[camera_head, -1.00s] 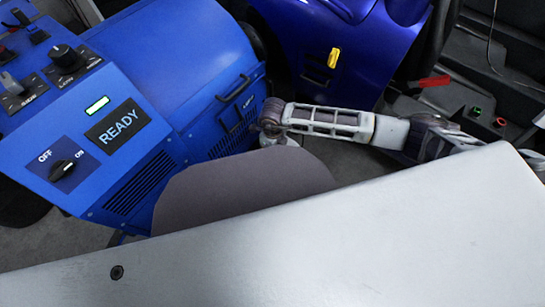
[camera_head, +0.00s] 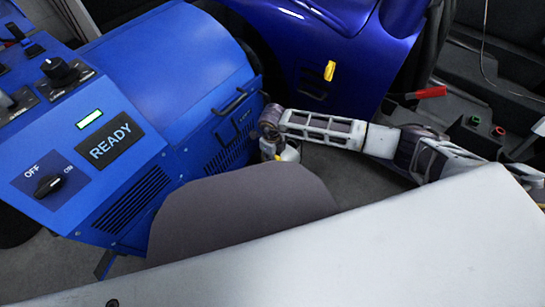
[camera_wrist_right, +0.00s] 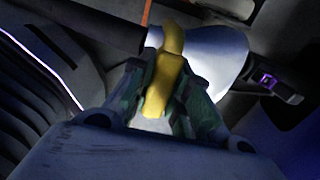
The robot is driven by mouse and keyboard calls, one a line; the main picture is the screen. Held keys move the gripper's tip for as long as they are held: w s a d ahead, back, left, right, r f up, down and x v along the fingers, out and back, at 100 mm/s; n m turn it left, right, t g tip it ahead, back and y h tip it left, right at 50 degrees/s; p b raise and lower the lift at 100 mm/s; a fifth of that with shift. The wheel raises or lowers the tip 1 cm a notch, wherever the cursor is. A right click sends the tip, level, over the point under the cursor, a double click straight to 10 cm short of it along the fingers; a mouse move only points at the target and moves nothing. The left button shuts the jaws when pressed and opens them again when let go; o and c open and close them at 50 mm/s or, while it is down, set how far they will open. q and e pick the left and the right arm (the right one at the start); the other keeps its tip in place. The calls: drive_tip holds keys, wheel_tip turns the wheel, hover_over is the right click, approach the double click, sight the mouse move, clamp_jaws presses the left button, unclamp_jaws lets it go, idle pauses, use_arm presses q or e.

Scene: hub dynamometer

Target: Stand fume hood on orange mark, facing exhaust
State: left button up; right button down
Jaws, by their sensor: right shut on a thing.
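In the right wrist view, my right gripper (camera_wrist_right: 158,92) is shut on a yellow handle (camera_wrist_right: 168,70). The handle is on a pale cone-shaped hood (camera_wrist_right: 215,52), which looks like the fume hood. A dark tube (camera_wrist_right: 95,25) runs beside it toward the upper left. In the head view, my right arm comes in from the right and ends beside the blue cabinet, where the hood is mostly hidden. My left gripper is not in view. I cannot make out the orange mark or the exhaust; only a thin orange streak (camera_wrist_right: 147,12) shows at the wrist view's top edge.
A blue cabinet (camera_head: 215,85) with a READY display (camera_head: 110,140) and knobs stands at the left. A dark blue car (camera_head: 325,45) is behind it. At the right are a red-handled item (camera_head: 427,92) and green and red buttons (camera_head: 487,125). Grey floor shows between.

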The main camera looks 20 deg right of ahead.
sight(290, 154)
drive_tip(key=shift+w+r, duration=0.1)
drive_tip(key=shift+w, duration=0.05)
drive_tip(key=shift+w+d+f+b, duration=0.35)
drive_tip(key=shift+w+f+b, duration=0.25)
drive_tip(key=shift+w, duration=0.25)
drive_tip(key=shift+w+d+f+b, duration=0.2)
drive_tip(key=shift+w+f+b, duration=0.2)
drive_tip(key=shift+w+f, duration=0.15)
drive_tip(key=c, duration=1.5)
unclamp_jaws()
drive_tip(key=shift+s+f, duration=0.1)
drive_tip(key=shift+o, duration=0.8)
drive_tip(key=shift+d, duration=0.1)
